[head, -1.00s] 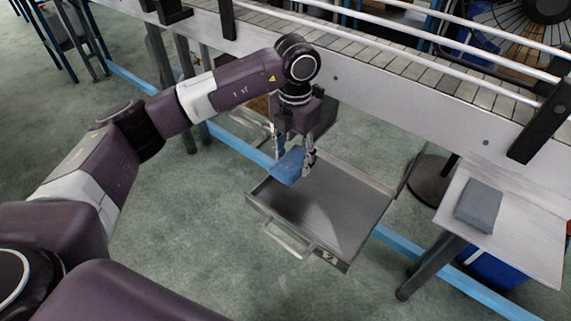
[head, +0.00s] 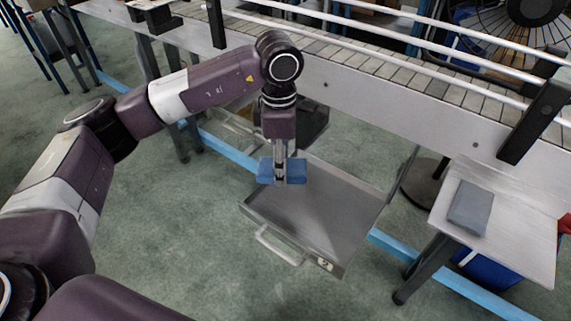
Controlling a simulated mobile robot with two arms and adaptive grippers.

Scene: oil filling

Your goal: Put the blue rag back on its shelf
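The blue rag (head: 293,172) is a small flat blue piece held in my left gripper (head: 280,176). The gripper points straight down with its fingers closed on the rag, which sticks out on both sides. The rag appears over the back-left corner of an open grey metal drawer tray (head: 318,213); I cannot tell whether it touches it. A grey-blue folded cloth or block (head: 470,207) lies on the side shelf (head: 508,232) at the right. My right gripper is not in view.
A conveyor (head: 400,115) with rails runs along the back, above the tray. A dark round stand base (head: 425,185) is between tray and side shelf. A blue bin (head: 490,270) is under that shelf. The tray's interior looks empty.

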